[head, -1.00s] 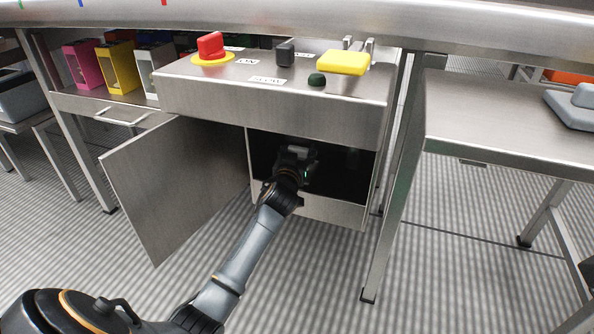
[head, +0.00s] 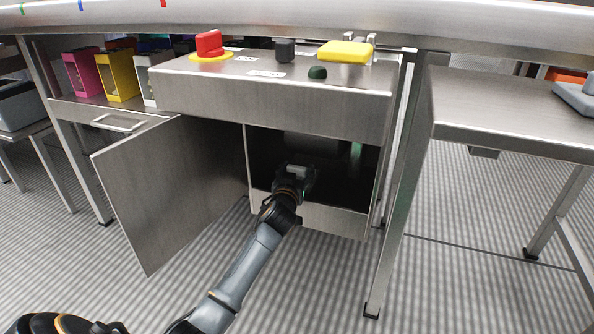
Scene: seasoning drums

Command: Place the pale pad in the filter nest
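My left gripper (head: 297,178) is at the opening of a steel cabinet (head: 325,221), low in its front and partly inside the dark interior. Its fingers point away from me, so I cannot see whether they are open or shut, or whether they hold anything. The cabinet door (head: 175,195) stands open to the left. I cannot make out a pale pad or a filter nest; the cabinet inside is too dark to tell. My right gripper is not in view.
On the cabinet top are a red knob (head: 209,44), a black switch (head: 285,50), a dark green button (head: 317,73) and a yellow part (head: 345,51). Colored bins (head: 117,78) stand at left. A steel table (head: 505,105) stands at right.

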